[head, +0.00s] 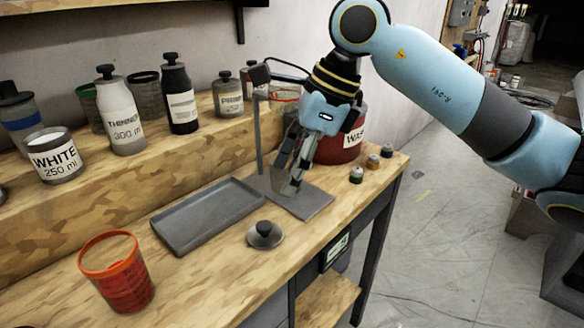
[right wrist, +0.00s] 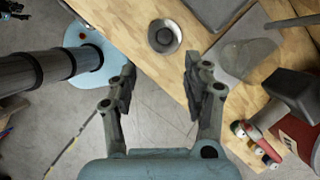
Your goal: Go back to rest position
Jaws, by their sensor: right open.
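My right gripper (head: 292,172) hangs from the blue arm on the right, above the grey stand plate at the back right of the workbench (head: 200,283). In the right wrist view the gripper (right wrist: 160,72) has its two fingers wide apart with nothing between them. The bench edge and the grey floor show beyond the fingers. The gripper hides part of the stand plate and of the red waste container in the head view. My left gripper does not show in the head view.
A grey tray (head: 208,214), a dark knobbed lid (head: 265,235) and a red cup (head: 118,274) are on the bench. The red waste container (head: 340,148) and small pots (head: 373,161) stand near the gripper. Bottles line the raised shelf.

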